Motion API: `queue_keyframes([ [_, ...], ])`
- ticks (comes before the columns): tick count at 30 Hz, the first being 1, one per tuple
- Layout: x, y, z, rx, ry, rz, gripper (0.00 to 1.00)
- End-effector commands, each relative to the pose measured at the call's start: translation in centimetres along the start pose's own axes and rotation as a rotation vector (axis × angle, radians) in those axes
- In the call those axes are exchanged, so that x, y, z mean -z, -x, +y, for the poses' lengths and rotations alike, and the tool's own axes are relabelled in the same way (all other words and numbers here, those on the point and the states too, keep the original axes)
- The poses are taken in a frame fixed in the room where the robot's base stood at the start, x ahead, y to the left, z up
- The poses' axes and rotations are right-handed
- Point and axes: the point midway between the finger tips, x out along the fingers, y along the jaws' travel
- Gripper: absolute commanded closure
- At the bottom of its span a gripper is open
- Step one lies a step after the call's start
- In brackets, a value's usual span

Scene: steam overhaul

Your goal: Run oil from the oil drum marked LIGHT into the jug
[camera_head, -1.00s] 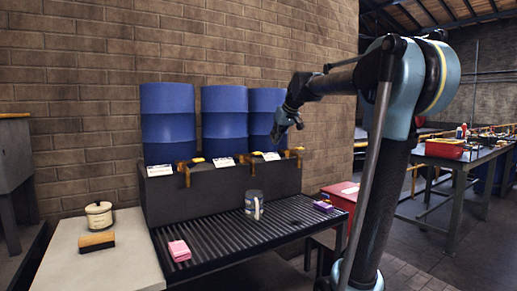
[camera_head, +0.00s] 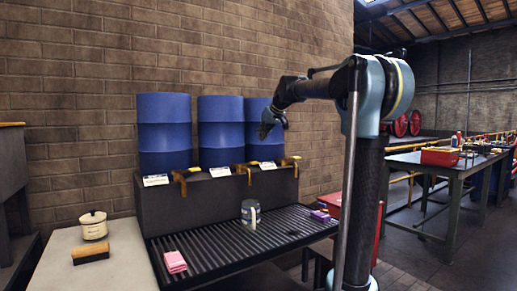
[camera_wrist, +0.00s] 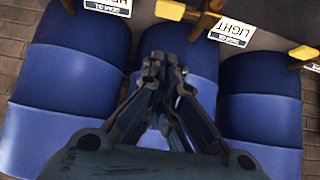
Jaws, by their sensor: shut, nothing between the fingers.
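Three blue drums stand in a row behind a dark stand, the left drum (camera_head: 165,130), the middle drum (camera_head: 221,130) and the right drum (camera_head: 257,147). Each has a white label and a yellow-handled tap in front. The LIGHT label (camera_wrist: 231,30) reads in the wrist view, between the middle and right drums there; the labels are too small to read in the head view. The jug (camera_head: 248,214), grey with a pale handle, stands upright on the slatted rack (camera_head: 205,262) below the taps. My gripper (camera_head: 267,131) is shut and empty, high in front of the right drum; it also shows in the wrist view (camera_wrist: 165,65).
A pink sponge (camera_head: 174,262) and a purple block (camera_head: 320,215) lie on the rack. A pale bench (camera_head: 105,272) at left holds a lidded tin (camera_head: 93,225) and a brush (camera_head: 91,254). A red box (camera_head: 356,213) stands right of the rack. A table (camera_head: 450,171) is farther right.

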Motion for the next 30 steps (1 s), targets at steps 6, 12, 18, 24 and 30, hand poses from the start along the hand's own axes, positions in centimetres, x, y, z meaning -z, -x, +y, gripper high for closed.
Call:
queue_keyframes([
  [6,0.0,-3.3,0.0,0.001,0.000,0.000,1.00],
  [12,0.0,-6.8,-0.1,0.000,0.001,0.000,1.00],
  [18,-0.5,-9.9,0.0,0.000,0.000,0.000,1.00],
  [24,-2.2,-11.5,0.0,0.000,0.000,0.000,1.00],
  [30,-2.9,-12.1,0.0,0.000,0.000,0.000,1.00],
])
